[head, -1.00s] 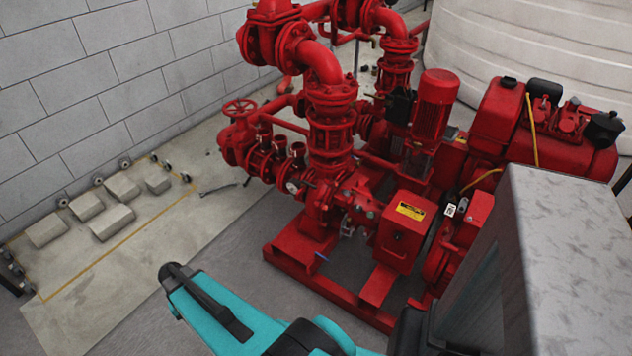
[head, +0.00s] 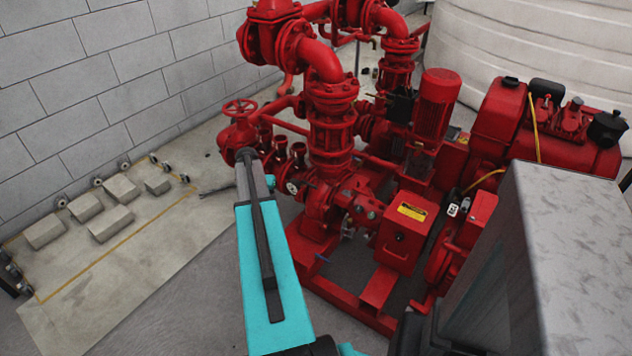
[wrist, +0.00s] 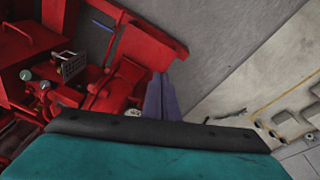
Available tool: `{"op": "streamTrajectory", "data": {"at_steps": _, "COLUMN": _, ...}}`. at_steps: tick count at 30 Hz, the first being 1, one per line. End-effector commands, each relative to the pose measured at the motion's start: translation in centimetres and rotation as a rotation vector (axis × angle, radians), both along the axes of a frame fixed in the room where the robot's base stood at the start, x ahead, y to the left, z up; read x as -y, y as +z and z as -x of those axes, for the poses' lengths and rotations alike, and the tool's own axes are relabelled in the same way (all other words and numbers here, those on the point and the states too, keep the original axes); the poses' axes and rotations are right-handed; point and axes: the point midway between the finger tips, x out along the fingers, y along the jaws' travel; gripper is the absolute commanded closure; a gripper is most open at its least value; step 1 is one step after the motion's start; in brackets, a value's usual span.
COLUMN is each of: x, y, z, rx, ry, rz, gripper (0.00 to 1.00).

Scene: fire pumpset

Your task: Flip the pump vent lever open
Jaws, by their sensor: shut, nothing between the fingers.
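The red pump (head: 325,205) stands on its red base frame in the head view and fills the left of the wrist view (wrist: 120,85). A small blue lever (head: 323,257) sits low on the pump's front side; a blue lever also shows in the wrist view (wrist: 102,24). I cannot tell whether this is the vent lever. My gripper (wrist: 160,78) shows in the wrist view as narrow purple-grey fingers, shut and empty, over the pump's edge and apart from the blue lever. In the head view I cannot make out the fingers clearly beyond my teal arm.
A red handwheel (head: 240,107) and pipework rise behind my arm. A red box with a yellow label (head: 411,212) stands right of the pump. Several concrete blocks (head: 111,223) lie on the floor at left. Bare floor (head: 180,285) is free left of the base frame.

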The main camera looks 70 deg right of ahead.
Motion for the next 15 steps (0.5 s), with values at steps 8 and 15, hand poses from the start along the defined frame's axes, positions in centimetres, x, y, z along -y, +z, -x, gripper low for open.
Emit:
{"op": "streamTrajectory", "data": {"at_steps": 8, "x": 11.8, "y": 6.5, "z": 7.8, "rx": 0.047, "ry": -0.234, "rz": 0.101, "gripper": 1.0}}
{"op": "streamTrajectory", "data": {"at_steps": 15, "x": 17.1, "y": 10.4, "z": 13.2, "rx": 0.068, "ry": -0.36, "rz": 0.156, "gripper": 1.0}}
